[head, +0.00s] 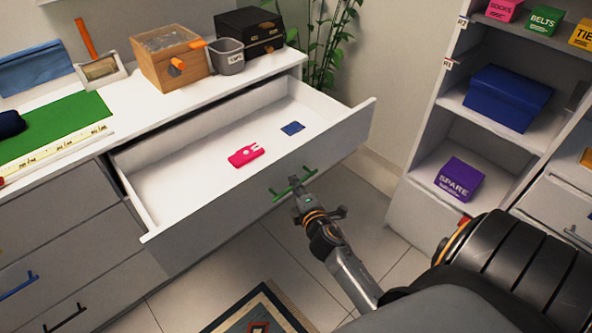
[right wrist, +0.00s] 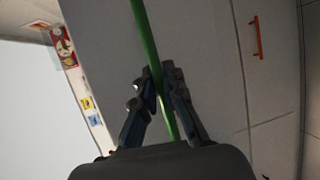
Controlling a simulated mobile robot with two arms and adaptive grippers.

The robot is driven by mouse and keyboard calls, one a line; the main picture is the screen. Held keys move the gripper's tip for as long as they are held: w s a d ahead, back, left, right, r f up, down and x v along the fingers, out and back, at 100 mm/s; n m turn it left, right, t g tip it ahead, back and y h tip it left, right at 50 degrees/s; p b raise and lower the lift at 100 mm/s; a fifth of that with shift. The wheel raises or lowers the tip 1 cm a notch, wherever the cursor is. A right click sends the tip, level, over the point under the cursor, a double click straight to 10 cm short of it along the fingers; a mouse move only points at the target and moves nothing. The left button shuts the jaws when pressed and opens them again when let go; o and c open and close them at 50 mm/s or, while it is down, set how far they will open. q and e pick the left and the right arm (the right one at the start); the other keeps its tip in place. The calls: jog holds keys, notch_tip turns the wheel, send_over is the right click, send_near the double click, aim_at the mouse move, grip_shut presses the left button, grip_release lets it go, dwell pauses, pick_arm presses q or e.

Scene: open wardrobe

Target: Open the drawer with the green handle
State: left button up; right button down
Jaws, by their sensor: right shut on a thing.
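The drawer (head: 215,185) with the green handle stands pulled out from the white dresser, its inside in view. The green handle (head: 281,193) is on its front panel; it also shows as a green bar in the right wrist view (right wrist: 143,35). My right gripper (head: 299,193) is at the handle and shut on it; in the right wrist view its fingers (right wrist: 165,95) close around the bar. Inside the drawer lie a pink item (head: 245,156) and a small dark blue square (head: 292,128). My left gripper is not in view.
The dresser top holds a wooden box (head: 165,68), a grey bin (head: 229,62), a black box (head: 248,38) and a green mat (head: 55,128). Shelves with a blue box (head: 508,95) and a purple SPARE box (head: 459,178) stand at the right. A rug (head: 262,315) lies on the floor.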

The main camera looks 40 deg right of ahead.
jog(key=c, duration=1.4)
grip_release()
jog(key=shift+d, duration=0.1)
jog(key=v, duration=1.2)
